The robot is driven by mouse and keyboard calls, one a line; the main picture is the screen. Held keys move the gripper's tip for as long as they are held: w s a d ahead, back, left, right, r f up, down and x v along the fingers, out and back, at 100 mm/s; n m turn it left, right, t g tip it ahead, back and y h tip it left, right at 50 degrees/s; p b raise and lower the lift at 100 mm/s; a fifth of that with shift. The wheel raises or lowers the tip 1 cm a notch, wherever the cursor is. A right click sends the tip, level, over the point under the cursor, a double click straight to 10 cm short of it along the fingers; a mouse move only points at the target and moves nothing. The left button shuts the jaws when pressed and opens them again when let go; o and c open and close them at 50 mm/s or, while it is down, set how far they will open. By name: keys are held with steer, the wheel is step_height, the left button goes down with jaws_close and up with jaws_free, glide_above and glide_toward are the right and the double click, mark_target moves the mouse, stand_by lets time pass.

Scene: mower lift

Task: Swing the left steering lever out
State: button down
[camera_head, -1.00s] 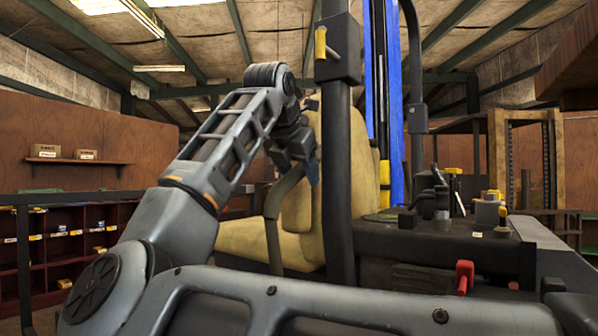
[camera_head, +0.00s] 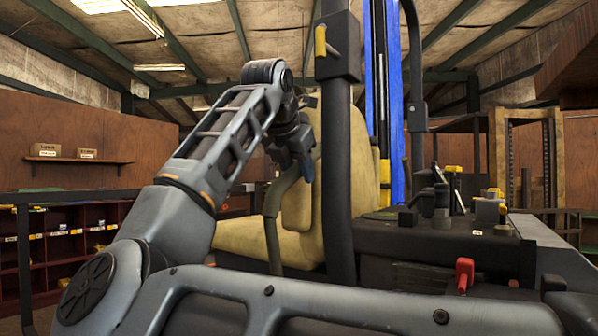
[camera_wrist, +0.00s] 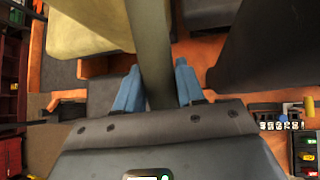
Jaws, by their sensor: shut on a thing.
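The left steering lever (camera_head: 272,215) is a bent, grey-green bar in front of the yellow seat (camera_head: 300,205) in the head view. It rises from low beside the seat and bends right toward my gripper (camera_head: 306,168). My gripper is at the lever's upper end, shut on it. In the wrist view the lever (camera_wrist: 152,45) runs up between the two blue fingers of my gripper (camera_wrist: 158,85). The lever's far end and the exact finger contact are partly hidden.
A black upright post (camera_head: 338,170) stands close to the right of my gripper. The mower's dark side console (camera_head: 440,245) carries a red knob (camera_head: 464,272) and several small levers. Red shelving (camera_head: 75,240) stands at the far left.

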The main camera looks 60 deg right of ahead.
steer(key=w+a+f+h+b, duration=0.1)
steer(key=a+h+b, duration=0.4)
steer(key=a+b, duration=0.5)
steer(key=a+f, duration=0.1)
steer(key=a, duration=0.5)
steer(key=shift+a+f+n, duration=0.15)
steer(key=shift+a+n, duration=0.15)
steer(key=shift+a, duration=0.05)
steer(key=c, duration=0.9)
jaws_free()
steer(key=shift+a, duration=0.25)
steer(key=shift+o, duration=0.6)
steer(key=shift+d, duration=0.1)
steer(key=b+v, duration=0.1)
steer(key=v, duration=0.6)
steer(key=shift+a, duration=0.4)
